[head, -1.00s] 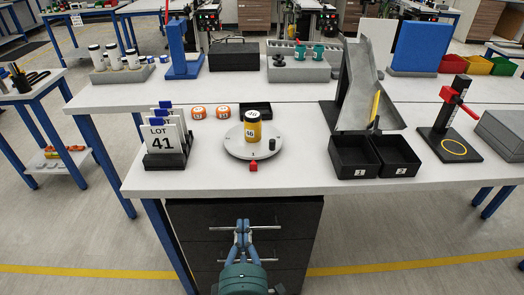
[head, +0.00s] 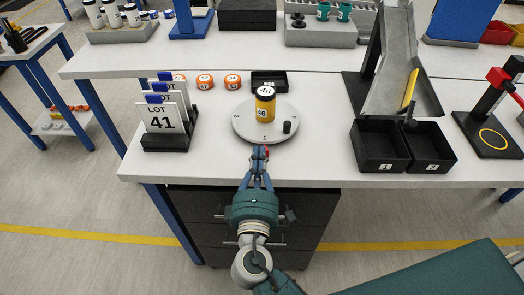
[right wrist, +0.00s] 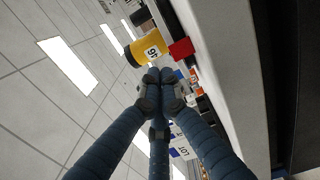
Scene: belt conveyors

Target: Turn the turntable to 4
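The turntable (head: 243,127) is a round light-grey disc on the near part of the bench. A red block (right wrist: 181,48) is at the turntable's front edge, partly hidden in the head view by my right gripper (head: 260,154). This gripper's fingertips are together, just in front of the red block; contact is unclear. My left gripper is out of view.
A holder with LOT cards (head: 166,143) stands to the left. Orange-ringed pucks (head: 205,82) and a small black tray (head: 268,80) lie behind. Two black bins (head: 380,147) and a metal chute (head: 391,85) stand to the right. Bench is clear beside the turntable.

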